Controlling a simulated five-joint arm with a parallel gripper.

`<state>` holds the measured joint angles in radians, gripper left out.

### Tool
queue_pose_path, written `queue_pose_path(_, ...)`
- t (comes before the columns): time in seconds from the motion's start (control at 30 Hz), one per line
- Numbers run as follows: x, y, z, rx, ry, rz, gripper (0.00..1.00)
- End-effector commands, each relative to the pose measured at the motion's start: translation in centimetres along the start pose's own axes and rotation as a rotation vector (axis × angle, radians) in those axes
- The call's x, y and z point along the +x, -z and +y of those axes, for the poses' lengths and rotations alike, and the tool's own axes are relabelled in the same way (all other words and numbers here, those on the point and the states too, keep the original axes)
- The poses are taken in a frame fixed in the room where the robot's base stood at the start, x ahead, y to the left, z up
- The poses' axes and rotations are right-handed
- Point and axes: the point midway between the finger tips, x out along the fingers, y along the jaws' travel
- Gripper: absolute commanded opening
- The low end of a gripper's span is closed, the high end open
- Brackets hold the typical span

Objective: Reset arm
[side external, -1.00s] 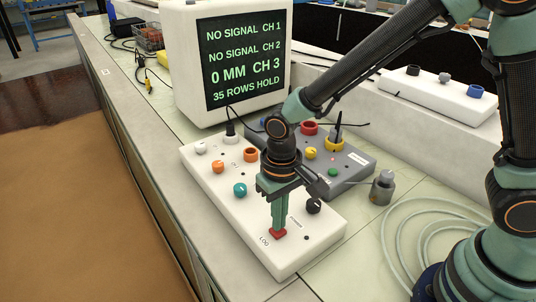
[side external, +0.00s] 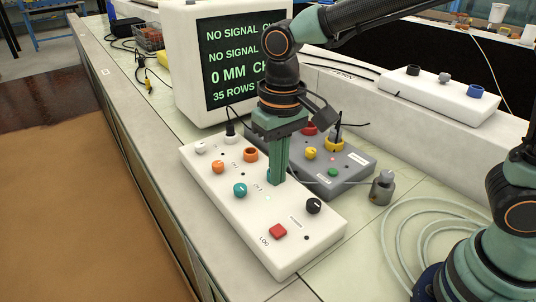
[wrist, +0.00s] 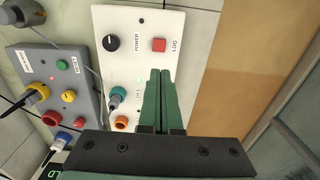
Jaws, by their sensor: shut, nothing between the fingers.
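My gripper (side external: 277,181) is shut and empty, pointing down above the middle of a white control box (side external: 292,262). The box has a red LOG button (side external: 278,231), a black POWER knob (side external: 313,206), a teal knob (side external: 240,190) and orange parts. In the wrist view the shut fingers (wrist: 161,72) show over the white box, with the red button (wrist: 159,45) beyond their tips and clear of them. A small green light shows on the box. My gripper hides part of the box behind it.
A grey box (side external: 355,162) with coloured buttons stands behind the white box. A monitor (side external: 187,60) stands at the back, partly hidden by my arm. A metal weight-like piece (side external: 382,188) and coiled pale tubing (side external: 405,225) lie to the right.

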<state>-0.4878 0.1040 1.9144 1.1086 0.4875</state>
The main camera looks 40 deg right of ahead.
Motion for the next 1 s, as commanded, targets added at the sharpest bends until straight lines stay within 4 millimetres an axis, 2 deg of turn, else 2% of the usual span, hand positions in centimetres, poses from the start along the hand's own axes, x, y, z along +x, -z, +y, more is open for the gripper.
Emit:
queue_pose_path(0.37,0.0,0.0,0.1,0.0,0.001,0.002,0.0)
queue_pose_path(0.47,-0.5,0.1,0.9,0.004,0.01,0.02,0.0)
queue_pose_path(0.57,-1.7,0.1,2.9,0.007,0.027,0.064,0.0)
queue_pose_path(0.67,-3.1,-0.3,5.8,0.01,0.046,0.131,0.0)
queue_pose_path(0.8,-4.6,-1.3,9.9,0.01,0.055,0.238,0.0)
queue_pose_path(1.0,-5.6,-3.2,14.7,0.007,0.033,0.381,0.0)
